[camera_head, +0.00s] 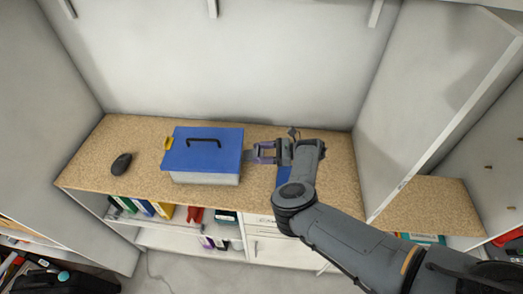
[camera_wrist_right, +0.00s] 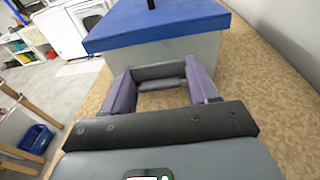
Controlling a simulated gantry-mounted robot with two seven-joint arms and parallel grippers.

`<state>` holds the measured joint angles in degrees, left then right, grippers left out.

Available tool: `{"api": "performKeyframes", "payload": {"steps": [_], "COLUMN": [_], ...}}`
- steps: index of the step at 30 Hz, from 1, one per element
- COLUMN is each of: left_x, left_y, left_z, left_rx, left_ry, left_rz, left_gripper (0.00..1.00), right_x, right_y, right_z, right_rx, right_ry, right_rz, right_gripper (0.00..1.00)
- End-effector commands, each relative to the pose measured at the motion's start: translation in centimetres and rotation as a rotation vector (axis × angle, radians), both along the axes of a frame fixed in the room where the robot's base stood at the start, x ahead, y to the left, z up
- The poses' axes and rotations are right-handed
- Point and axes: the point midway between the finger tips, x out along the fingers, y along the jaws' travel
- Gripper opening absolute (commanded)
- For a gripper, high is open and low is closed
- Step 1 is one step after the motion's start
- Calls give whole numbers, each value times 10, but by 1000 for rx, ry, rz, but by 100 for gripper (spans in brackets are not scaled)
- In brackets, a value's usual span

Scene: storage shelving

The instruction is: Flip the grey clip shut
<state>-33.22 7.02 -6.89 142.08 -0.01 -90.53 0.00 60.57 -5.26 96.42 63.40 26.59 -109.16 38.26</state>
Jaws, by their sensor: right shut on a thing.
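A box with a blue lid (camera_head: 205,155) and light grey body (camera_head: 205,178) stands upright on the cork-coloured worktop. Its lid is down and has a black handle (camera_head: 204,142). A yellow clip (camera_head: 167,143) is on its left side. The grey clip (camera_head: 248,156) is at its right side, and in the right wrist view it is a grey bar (camera_wrist_right: 158,72) below the lid edge. My right gripper (camera_head: 254,153) reaches it from the right, its purple fingers on either side, shut on it. I cannot tell the clip's exact angle. My left gripper is not in view.
A dark computer mouse (camera_head: 121,164) lies left of the box. A white cupboard panel (camera_head: 425,110) rises at the right. Shelves with folders (camera_head: 150,210) are below the worktop (camera_head: 90,170). The worktop around the box is mostly clear.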

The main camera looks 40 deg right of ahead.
Motion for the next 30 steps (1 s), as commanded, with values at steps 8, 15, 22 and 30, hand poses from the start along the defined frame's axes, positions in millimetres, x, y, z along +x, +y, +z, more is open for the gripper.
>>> {"api": "performKeyframes", "payload": {"steps": [8, 15, 22, 30], "left_x": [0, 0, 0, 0], "left_y": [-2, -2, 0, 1], "left_z": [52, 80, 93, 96], "left_rx": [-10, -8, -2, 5], "left_ry": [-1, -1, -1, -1], "left_rz": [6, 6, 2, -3], "left_gripper": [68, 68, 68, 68], "right_x": [3, 7, 10, 12], "right_y": [4, 9, 11, 12], "right_z": [20, 26, 28, 27], "right_rx": [-157, -273, -340, -364], "right_ry": [146, 252, 316, 338], "right_rz": [0, 0, -1, -1], "right_gripper": [4, 4, 4, 4]}}
